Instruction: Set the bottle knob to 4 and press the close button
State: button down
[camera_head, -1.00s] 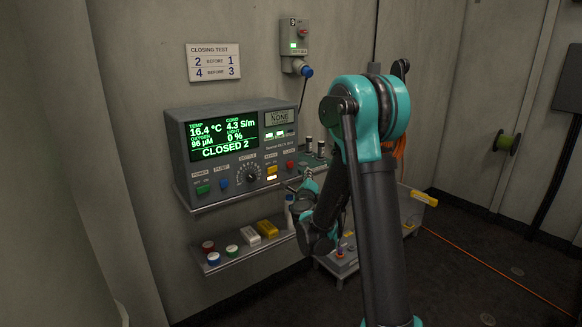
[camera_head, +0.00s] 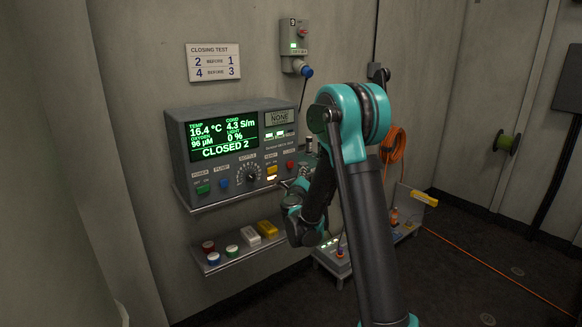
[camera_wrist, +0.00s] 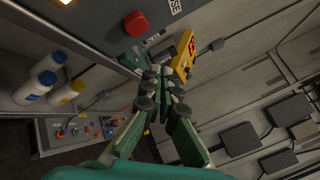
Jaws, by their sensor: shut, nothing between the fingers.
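The grey control unit (camera_head: 180,140) on the wall has a green display (camera_head: 222,136) reading CLOSED 2. The bottle knob (camera_head: 248,174) is a black dial ringed by marks; its setting is too small to read. The red close button (camera_head: 290,164) sits at the unit's right. It shows large in the wrist view (camera_wrist: 136,23), beside a label ending in "SE". My gripper (camera_head: 286,185) is below and close to the button in the head view. In the wrist view my gripper (camera_wrist: 165,88) is shut and empty, its tips apart from the button.
A sign (camera_head: 214,62) reads 2 before 1 and 4 before 3. A yellow switch (camera_head: 271,170) lies between knob and button. A lower shelf (camera_head: 215,266) holds coloured caps and blocks. Equipment stands right of my arm.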

jog(key=shift+w+a, duration=0.65)
jog(key=shift+w, duration=0.3)
jog(key=shift+w+a, duration=0.6)
jog(key=shift+w, duration=0.3)
jog(key=shift+w+a, duration=0.1)
jog(key=shift+w+a, duration=0.15)
jog(key=shift+w, duration=0.1)
jog(key=shift+w+a, duration=0.25)
jog(key=shift+w, duration=0.1)
dwell(0.9)
jog(key=shift+s+d, duration=0.5)
jog(key=shift+s, duration=0.2)
dwell(0.3)
jog(key=shift+s+d, duration=0.7)
jog(key=shift+s, duration=0.35)
jog(key=shift+s+d, duration=0.7)
jog(key=shift+s, duration=0.35)
